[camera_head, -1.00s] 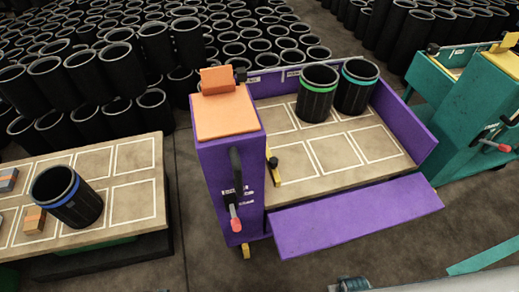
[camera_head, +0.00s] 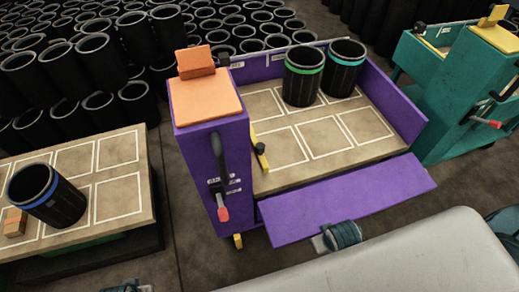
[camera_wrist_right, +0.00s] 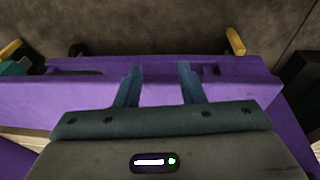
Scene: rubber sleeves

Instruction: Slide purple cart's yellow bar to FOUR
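The purple cart (camera_head: 222,150) stands in the middle of the head view, its front flap (camera_head: 350,198) folded outward. The yellow bar (camera_head: 254,138) with a black knob stands at the left end of its tan deck, beside the purple post. White labels on the cart are too small to read. Two black sleeves, green-banded (camera_head: 303,76) and teal-banded (camera_head: 343,68), stand at the back of the deck. My right gripper (camera_wrist_right: 158,70) is open and empty in the right wrist view, its fingers over a purple panel.
A tan table (camera_head: 122,165) at the left holds a blue-banded sleeve (camera_head: 47,195) and a small orange block (camera_head: 15,222). A teal cart (camera_head: 465,95) stands at the right. Many black sleeves (camera_head: 95,50) fill the back. My grey arm spans the bottom right.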

